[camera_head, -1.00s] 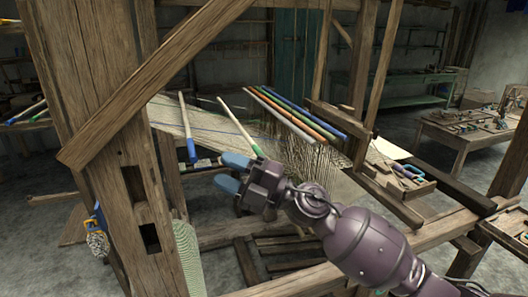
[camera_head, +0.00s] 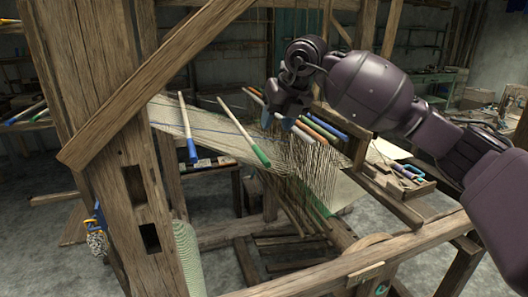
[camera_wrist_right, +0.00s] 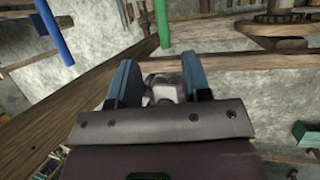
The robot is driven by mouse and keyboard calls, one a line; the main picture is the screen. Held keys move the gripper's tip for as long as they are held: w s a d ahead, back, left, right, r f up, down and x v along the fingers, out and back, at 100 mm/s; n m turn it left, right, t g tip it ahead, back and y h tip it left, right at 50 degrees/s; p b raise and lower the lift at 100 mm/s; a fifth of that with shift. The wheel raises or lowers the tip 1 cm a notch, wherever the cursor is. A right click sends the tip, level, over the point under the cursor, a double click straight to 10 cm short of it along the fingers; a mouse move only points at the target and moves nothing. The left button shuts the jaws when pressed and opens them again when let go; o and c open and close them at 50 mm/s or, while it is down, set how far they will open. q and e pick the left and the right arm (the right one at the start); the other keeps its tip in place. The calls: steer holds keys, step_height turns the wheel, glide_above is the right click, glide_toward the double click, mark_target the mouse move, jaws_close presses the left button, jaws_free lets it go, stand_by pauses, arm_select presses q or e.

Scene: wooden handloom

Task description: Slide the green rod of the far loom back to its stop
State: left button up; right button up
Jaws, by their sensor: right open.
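A pale rod with a green end (camera_head: 262,155) lies slanted over the loom's cloth (camera_head: 175,118) in the head view. A pale rod with a blue end (camera_head: 191,150) lies to its left. My right gripper (camera_head: 277,119) is up and to the right of the green end, in front of several coloured rods (camera_head: 325,131), partly covering them. Its blue fingers are apart in the wrist view (camera_wrist_right: 163,88), with nothing between them. There a green rod end (camera_wrist_right: 163,25) shows beyond the fingers and a blue one (camera_wrist_right: 55,35) to the left. My left gripper is not in view.
A thick wooden post (camera_head: 95,130) and a slanted brace (camera_head: 150,85) stand at the left front. A wooden tray with tools (camera_head: 400,174) sits right of the warp threads. Workbenches stand behind. Beams of the loom cross below.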

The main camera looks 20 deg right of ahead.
mark_target(262, 154)
steer(key=p+x, duration=0.1)
steer(key=x, duration=0.9)
steer(key=shift+w+f, duration=0.2)
steer(key=shift+f, duration=0.1)
jaws_close()
steer(key=shift+a, duration=0.1)
